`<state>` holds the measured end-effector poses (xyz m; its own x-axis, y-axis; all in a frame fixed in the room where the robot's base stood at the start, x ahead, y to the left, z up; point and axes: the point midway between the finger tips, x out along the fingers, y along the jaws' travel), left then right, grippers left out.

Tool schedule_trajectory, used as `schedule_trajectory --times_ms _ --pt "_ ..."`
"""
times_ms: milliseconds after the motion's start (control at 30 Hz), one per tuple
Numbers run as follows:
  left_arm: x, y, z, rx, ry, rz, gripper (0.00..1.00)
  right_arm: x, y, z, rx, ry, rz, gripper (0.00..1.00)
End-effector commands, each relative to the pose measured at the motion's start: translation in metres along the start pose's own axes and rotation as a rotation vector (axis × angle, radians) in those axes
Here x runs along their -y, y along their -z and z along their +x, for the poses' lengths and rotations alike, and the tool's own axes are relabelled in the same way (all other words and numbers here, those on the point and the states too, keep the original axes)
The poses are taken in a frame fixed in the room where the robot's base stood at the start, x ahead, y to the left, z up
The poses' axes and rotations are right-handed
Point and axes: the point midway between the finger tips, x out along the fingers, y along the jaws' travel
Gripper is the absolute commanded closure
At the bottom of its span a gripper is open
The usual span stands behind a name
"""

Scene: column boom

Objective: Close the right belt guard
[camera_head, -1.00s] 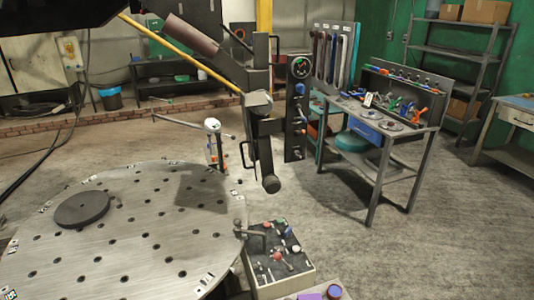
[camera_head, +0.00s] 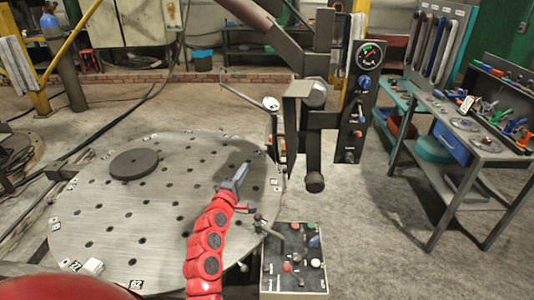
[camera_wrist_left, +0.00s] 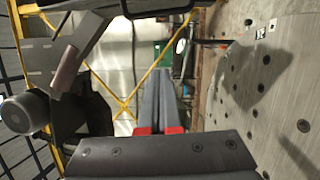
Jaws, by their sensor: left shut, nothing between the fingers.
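A narrow grey upright panel (camera_head: 291,125) with a bent top stands at the left of the column head in the head view. It looks like a guard plate, but I cannot tell for certain whether it is the right belt guard. My left gripper (camera_head: 238,175) is above the round steel table, left of and below that panel, and apart from it. Its fingers (camera_wrist_left: 162,95) are together and empty in the left wrist view. Dark boom parts (camera_wrist_left: 65,70) show at the left there. My right gripper is not in view.
The round table (camera_head: 90,215) with holes carries a dark disc (camera_head: 134,164). A control box (camera_head: 294,275) with knobs and a lever stands at its right edge. A gauge panel (camera_head: 360,105) hangs right of the column head. A workbench (camera_head: 485,150) with tools stands farther right.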

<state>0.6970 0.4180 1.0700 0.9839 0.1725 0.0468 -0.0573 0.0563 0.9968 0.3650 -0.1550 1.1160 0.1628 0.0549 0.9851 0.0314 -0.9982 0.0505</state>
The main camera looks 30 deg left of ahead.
Motion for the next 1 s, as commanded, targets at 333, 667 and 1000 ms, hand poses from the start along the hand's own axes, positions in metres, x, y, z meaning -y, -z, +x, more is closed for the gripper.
schedule_trajectory --times_ms 333,667,1000 --pt "-0.003 -0.005 0.032 0.034 0.019 -0.029 1.0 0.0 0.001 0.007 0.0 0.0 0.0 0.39" --pt "0.001 -0.007 0.089 0.034 0.019 -0.029 1.0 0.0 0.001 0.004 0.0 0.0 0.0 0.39" --pt "-0.004 -0.039 0.109 0.031 0.017 -0.028 1.0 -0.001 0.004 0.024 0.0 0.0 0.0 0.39"
